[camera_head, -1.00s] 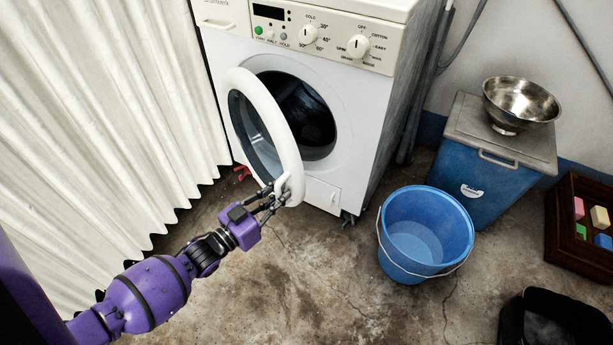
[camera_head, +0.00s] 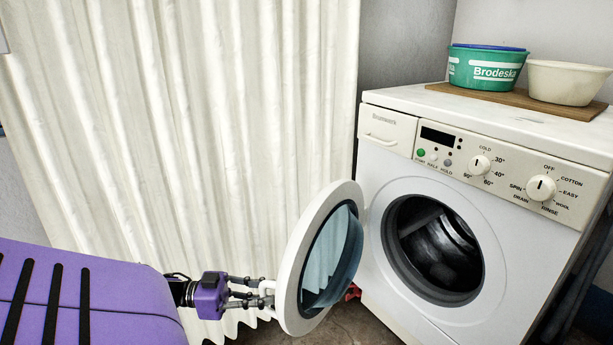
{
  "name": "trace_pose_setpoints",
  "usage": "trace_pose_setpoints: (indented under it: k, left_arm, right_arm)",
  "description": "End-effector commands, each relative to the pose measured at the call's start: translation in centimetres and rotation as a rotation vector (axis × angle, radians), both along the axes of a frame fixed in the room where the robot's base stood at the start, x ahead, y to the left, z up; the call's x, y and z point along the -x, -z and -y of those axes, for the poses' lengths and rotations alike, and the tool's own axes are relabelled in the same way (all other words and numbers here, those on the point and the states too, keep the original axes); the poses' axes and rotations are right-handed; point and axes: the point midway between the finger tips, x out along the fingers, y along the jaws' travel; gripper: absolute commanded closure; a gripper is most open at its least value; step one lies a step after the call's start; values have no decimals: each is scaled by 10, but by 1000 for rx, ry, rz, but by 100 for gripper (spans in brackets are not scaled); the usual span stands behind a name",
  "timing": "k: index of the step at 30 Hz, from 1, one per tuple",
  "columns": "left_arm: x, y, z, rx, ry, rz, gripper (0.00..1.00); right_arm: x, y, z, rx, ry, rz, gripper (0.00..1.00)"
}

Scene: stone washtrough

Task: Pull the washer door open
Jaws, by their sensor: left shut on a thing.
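The white washer (camera_head: 395,183) stands at the right with its round drum opening (camera_head: 437,248) uncovered. Its door (camera_head: 292,262), a white ring with dark glass, stands swung well out to the left of the opening. My left gripper (camera_head: 262,291) comes in from the left and is shut on the handle (camera_head: 268,290) at the door's outer edge. The fingertips overlap the handle, so the exact contact is partly hidden. My right gripper is not in view.
A white pleated curtain (camera_head: 200,120) hangs behind the door and my left arm, close to both. A green tub (camera_head: 485,68) and a cream bowl (camera_head: 566,82) sit on a wooden board (camera_head: 520,101) on top of the washer. A little floor (camera_head: 350,325) shows below.

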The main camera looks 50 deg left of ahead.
Motion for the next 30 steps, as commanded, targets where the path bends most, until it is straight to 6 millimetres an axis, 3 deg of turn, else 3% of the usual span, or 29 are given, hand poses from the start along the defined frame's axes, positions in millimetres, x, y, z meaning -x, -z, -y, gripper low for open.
trace_pose_setpoints:
  k: [6, 19, 20, 23, 30]
  left_arm:
    - [8, 5, -18, -3, 2, -10, 100]
    - [9, 4, -20, -1, 3, -10, 100]
    - [9, 4, -20, -1, 3, -10, 83]
    - [8, 4, -20, -2, 2, -9, 70]
    - [6, 2, -20, -1, 1, -4, 67]
  right_arm:
    - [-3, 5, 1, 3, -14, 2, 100]
    - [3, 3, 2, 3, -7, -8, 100]
    - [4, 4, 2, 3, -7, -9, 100]
    - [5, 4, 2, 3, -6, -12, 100]
    - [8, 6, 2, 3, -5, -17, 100]
